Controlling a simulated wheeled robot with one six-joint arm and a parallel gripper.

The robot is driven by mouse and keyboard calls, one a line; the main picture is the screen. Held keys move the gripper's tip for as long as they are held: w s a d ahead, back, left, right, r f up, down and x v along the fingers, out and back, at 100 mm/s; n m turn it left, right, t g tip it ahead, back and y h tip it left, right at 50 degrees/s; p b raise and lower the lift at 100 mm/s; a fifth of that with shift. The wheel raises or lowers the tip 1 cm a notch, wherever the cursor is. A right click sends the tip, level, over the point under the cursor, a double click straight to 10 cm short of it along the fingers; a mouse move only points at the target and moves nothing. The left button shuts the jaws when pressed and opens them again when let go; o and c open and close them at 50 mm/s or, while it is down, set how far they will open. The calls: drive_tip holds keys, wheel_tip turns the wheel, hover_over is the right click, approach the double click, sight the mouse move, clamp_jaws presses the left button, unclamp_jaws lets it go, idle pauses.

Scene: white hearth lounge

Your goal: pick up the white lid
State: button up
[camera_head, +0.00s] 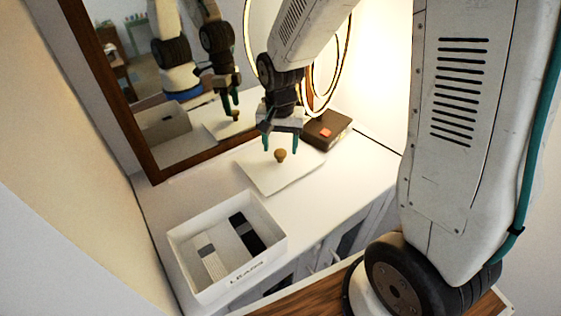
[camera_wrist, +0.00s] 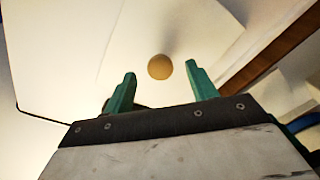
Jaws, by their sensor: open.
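The white lid (camera_head: 262,178) lies flat on the white cabinet top, with a round tan knob (camera_head: 280,156) standing up from it. My gripper (camera_head: 281,145) is open above the lid, with its two green fingers pointing down around the knob's position. In the wrist view, the knob (camera_wrist: 160,67) appears beyond and between the open fingertips of my gripper (camera_wrist: 160,80), and the pale lid (camera_wrist: 85,60) fills much of the left and middle. Whether the fingertips have come level with the knob cannot be told.
An open white box (camera_head: 183,237) with dark and pale items inside stands at the front left of the cabinet top (camera_head: 320,190). A dark brown box (camera_head: 327,129) sits right behind the lid. A wood-framed mirror (camera_head: 122,110) and a glowing ring (camera_head: 345,60) stand behind.

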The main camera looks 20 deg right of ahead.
sight(281, 152)
wheel_tip(281, 152, down, 4)
drive_tip(key=shift+w+r, duration=0.1)
drive_tip(key=shift+r, duration=0.05)
drive_tip(key=c, duration=1.1)
drive_tip(key=shift+r, duration=0.1)
